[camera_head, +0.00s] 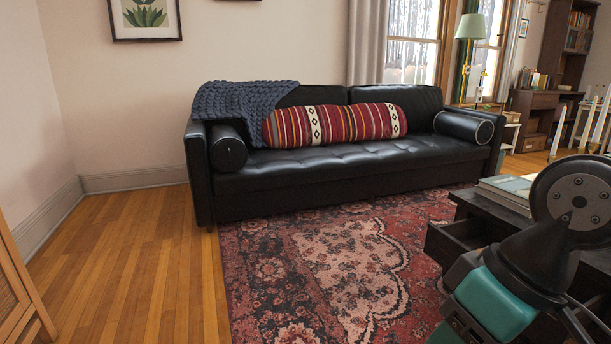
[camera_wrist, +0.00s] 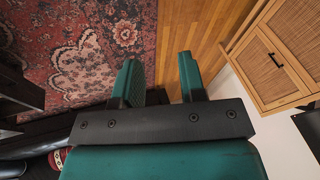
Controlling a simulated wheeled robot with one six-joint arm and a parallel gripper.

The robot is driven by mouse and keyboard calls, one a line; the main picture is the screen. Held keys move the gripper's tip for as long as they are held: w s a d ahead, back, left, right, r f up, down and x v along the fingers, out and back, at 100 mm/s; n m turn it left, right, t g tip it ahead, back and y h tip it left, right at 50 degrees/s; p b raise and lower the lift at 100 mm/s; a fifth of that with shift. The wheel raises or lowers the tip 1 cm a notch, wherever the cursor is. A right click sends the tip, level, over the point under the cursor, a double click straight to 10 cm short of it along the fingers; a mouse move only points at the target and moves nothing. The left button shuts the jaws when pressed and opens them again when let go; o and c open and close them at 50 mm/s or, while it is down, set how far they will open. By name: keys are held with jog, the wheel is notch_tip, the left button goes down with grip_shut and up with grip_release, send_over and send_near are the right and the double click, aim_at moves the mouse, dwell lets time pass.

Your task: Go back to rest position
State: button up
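My gripper (camera_wrist: 158,80) shows in the wrist view with its two green fingers spread apart and nothing between them. Below the fingertips are the patterned rug and the wooden floor. In the head view, my arm enters at the lower right, and its green part (camera_head: 497,303) hangs beside the dark coffee table (camera_head: 487,209). The fingers are not clearly seen in the head view.
The coffee table has an open drawer (camera_head: 452,240) and books (camera_head: 508,188) on top, close to my arm. A black sofa (camera_head: 350,160) stands at the back. A cane-front cabinet (camera_wrist: 275,65) is at right in the wrist view. The red rug (camera_head: 330,265) and wooden floor (camera_head: 130,265) are clear.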

jog(key=s+r+g+p, duration=0.1)
jog(key=s+r+p, duration=0.2)
jog(key=r+p, duration=3.4)
notch_tip(320, 180, up, 3)
jog(key=shift+s+a+n+p, duration=0.15)
jog(key=shift+a+n+p, duration=0.15)
jog(key=shift+n+p, duration=0.1)
jog(key=shift+d, duration=0.15)
